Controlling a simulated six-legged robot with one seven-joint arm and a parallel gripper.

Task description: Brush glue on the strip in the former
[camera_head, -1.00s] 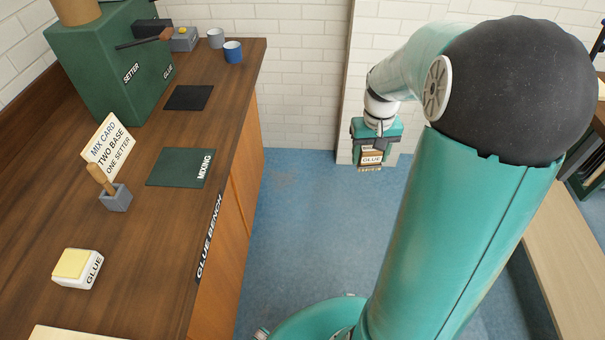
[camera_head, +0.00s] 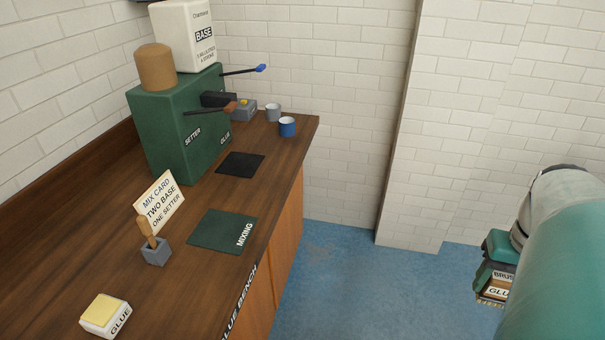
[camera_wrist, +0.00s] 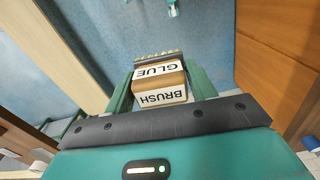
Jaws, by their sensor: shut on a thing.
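My gripper (camera_head: 497,255) is at the right edge of the head view, over the blue floor and clear of the bench. It is shut on the glue brush (camera_head: 492,288), a block-like brush with white labels. In the wrist view the green fingers of my gripper (camera_wrist: 161,88) hold the brush (camera_wrist: 160,72) between them. Its labels read BRUSH and GLUE, and its bristle end points away from my wrist. I cannot make out a former or a strip in either view.
The wooden glue bench (camera_head: 185,300) stands at left with a green dispenser (camera_head: 175,125), a green mixing mat (camera_head: 215,231), a mix card (camera_head: 160,204), a glue pad (camera_head: 103,315) and cups. Wooden furniture (camera_wrist: 65,45) flanks blue floor in the wrist view. Open floor lies right of the bench.

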